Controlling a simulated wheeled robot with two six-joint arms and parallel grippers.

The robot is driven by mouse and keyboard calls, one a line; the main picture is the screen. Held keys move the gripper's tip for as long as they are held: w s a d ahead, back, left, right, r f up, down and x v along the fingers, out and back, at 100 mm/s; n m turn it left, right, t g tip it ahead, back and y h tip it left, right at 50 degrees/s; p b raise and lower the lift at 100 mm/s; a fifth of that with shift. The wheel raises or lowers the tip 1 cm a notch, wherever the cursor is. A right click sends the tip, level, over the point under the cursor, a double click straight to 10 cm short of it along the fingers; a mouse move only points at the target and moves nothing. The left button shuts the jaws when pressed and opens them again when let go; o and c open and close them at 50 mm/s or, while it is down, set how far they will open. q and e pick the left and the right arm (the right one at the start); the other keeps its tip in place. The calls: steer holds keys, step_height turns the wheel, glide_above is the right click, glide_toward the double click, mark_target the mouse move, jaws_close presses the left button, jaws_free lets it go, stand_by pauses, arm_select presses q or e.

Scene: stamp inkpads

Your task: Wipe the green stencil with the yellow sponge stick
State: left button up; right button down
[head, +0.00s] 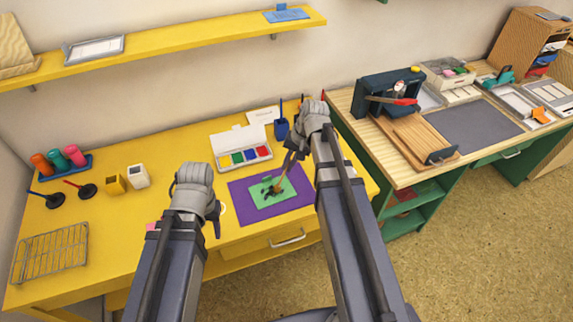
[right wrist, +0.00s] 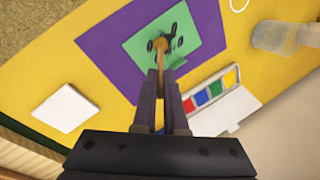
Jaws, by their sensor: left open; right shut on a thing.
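The green stencil (head: 259,197) lies flat on a purple mat (head: 242,206); it also shows in the right wrist view (right wrist: 136,50), with dark cut-out shapes. My right gripper (head: 296,150) is shut on the yellow sponge stick (head: 281,180), which reaches down from its fingers. In the right wrist view the stick's yellow-brown round end (right wrist: 160,44) is over the stencil near the dark shapes. I cannot tell whether it touches. My left gripper (head: 195,207) is open and empty, left of the mat; its fingertips are partly hidden.
A paint box (head: 244,155) with coloured pads stands behind the mat. A blue cup (head: 281,129) is near the right gripper. A white square (right wrist: 65,108) lies beside the mat. Bottles, stamps and a wire rack (head: 50,252) occupy the table's left side.

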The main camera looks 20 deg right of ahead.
steer(key=shift+f+b, duration=0.45)
stand_by(0.7)
steer(key=shift+a, duration=0.2)
steer(key=shift+a, duration=0.45)
steer(key=shift+s, duration=0.1)
steer(key=shift+a, duration=0.6)
steer(key=shift+d, duration=0.15)
steer(key=shift+d, duration=0.5)
